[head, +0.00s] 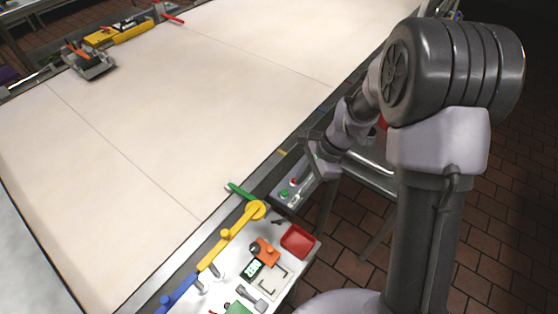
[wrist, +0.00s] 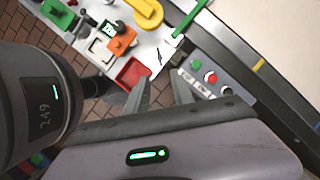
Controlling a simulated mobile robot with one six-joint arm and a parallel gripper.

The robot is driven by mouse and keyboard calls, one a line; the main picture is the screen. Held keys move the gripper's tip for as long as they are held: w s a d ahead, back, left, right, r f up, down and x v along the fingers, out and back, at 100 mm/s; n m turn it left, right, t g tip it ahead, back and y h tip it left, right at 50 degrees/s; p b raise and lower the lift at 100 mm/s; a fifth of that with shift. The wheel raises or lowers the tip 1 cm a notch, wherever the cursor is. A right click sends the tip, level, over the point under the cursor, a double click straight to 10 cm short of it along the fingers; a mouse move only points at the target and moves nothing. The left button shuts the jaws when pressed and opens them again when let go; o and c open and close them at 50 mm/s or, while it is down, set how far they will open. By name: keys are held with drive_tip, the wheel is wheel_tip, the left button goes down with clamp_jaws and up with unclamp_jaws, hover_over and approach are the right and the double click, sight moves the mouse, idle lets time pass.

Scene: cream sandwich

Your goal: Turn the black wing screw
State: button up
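A small black piece (head: 278,221), which may be the black wing screw, lies at the right edge of the white side table, by the red tray. It also shows in the wrist view (wrist: 160,56), too small to make out its wings. A dark round knob (head: 255,246) sits by the orange block (head: 266,253); I cannot tell if it is the screw instead. My gripper (wrist: 161,82) has its two grey fingers apart with nothing between them. In the wrist view the fingers point toward the table edge between the red tray and the control box. Both fingers look clear of everything.
A red tray (head: 298,240) stands at the table's corner. A grey control box (head: 292,190) with green and red buttons is beside the conveyor. A yellow lever (head: 232,235), a green bar (head: 240,190) and a blue part (head: 178,292) line the wide cream belt (head: 150,120). Tiled floor lies right.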

sight(278, 220)
drive_tip(key=b+x, duration=0.3)
drive_tip(key=x, duration=1.5)
drive_tip(key=shift+s+f+b, duration=0.15)
drive_tip(key=shift+f+b, duration=0.05)
drive_tip(key=shift+b, duration=0.15)
drive_tip(key=shift+c, duration=0.2)
clamp_jaws()
